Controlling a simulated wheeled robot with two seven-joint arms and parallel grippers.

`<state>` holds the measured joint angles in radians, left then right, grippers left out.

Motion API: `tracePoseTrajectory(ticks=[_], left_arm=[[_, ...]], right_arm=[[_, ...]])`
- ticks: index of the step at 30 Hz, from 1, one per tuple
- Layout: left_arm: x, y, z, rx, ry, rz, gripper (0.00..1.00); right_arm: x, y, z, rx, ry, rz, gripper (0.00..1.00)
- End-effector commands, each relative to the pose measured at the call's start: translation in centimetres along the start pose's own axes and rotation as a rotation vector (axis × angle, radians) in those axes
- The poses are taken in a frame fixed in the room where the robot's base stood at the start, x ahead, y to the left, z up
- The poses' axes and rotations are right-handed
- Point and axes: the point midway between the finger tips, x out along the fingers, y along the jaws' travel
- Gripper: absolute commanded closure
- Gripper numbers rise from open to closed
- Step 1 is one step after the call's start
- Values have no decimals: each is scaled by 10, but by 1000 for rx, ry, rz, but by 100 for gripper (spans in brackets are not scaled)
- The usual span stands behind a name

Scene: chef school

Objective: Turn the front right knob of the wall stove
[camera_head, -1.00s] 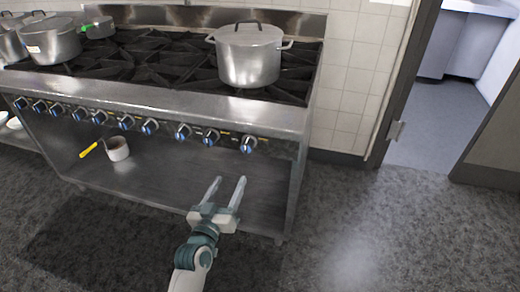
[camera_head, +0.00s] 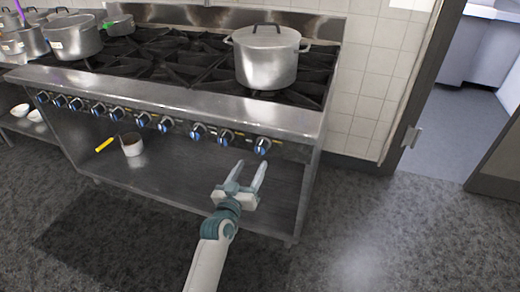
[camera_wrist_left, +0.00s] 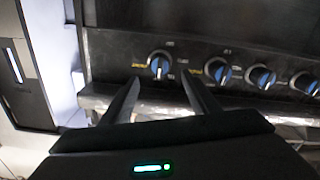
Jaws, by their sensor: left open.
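The wall stove (camera_head: 180,95) has a row of blue-and-silver knobs along its front panel. The front right knob (camera_head: 262,146) is the last one at the right end. My left gripper (camera_head: 251,165) is open and empty, with its fingers pointing at the panel just below and in front of this knob. In the left wrist view the same knob (camera_wrist_left: 160,65) shows ahead, between the tips of the open fingers (camera_wrist_left: 160,80), with the fingers apart from it. The neighbouring knob (camera_wrist_left: 217,70) is just outside the fingers. My right gripper is not in view.
A lidded pot (camera_head: 268,57) stands on the stove's right end, and more pots (camera_head: 72,38) stand at the left. A small pan (camera_head: 132,146) with a yellow handle is on the lower shelf (camera_head: 190,175). The floor (camera_head: 370,235) to the right is clear, near a doorway.

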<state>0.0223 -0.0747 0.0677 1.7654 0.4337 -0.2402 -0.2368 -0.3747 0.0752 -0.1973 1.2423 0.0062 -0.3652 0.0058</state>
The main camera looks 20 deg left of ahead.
Motion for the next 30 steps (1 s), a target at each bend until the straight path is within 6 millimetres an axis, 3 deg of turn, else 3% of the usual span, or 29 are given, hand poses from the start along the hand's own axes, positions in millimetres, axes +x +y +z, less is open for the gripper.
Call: tracePoseTrajectory(ticks=[9, 15, 21, 30], left_arm=[[59, 0, -1, 0, 0, 0, 45], [85, 0, 0, 1, -1, 0, 45], [96, 0, 0, 0, -1, 0, 45], [98, 0, 0, 1, -1, 0, 45]], right_arm=[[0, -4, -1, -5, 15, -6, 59], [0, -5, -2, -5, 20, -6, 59], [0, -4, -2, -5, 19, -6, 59], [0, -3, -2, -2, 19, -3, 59]])
